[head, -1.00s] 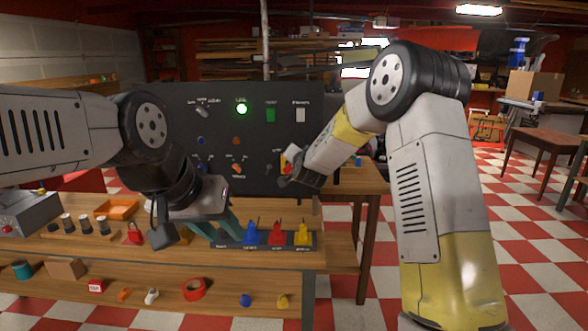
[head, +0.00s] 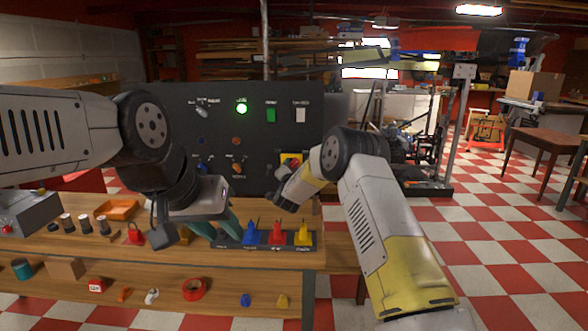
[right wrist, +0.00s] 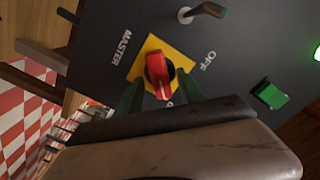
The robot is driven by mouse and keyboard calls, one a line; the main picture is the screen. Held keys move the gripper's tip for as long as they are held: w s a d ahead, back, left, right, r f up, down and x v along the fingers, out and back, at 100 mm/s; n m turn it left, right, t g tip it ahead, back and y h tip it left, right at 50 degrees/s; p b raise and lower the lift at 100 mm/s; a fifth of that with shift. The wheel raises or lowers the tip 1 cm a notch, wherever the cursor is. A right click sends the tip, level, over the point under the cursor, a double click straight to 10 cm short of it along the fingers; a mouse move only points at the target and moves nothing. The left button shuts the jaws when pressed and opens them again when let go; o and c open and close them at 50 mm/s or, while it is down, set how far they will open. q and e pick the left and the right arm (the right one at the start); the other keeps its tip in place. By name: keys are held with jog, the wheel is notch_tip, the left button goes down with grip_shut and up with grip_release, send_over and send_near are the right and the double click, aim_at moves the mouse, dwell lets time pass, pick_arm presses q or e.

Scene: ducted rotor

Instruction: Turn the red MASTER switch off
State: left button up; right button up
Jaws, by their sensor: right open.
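The red MASTER switch (right wrist: 158,74) sits on a yellow plate (right wrist: 181,62) on the dark panel. In the right wrist view its handle points down the picture, towards a mostly hidden label and away from the word OFF. In the head view the switch (head: 291,160) shows just above my right gripper (head: 281,190). My right gripper (right wrist: 158,92) is open, with one green finger on each side of the handle's lower end; I cannot tell whether they touch it. My left gripper (head: 216,232) has its teal fingers apart, over the bench left of the blue piece.
The panel (head: 255,135) also has a lit green lamp (head: 241,108), a green switch (head: 271,115), a white switch (head: 300,115) and several knobs. Blue, red and yellow pieces (head: 277,234) stand on the bench in front.

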jog(key=shift+w, duration=0.4)
grip_shut()
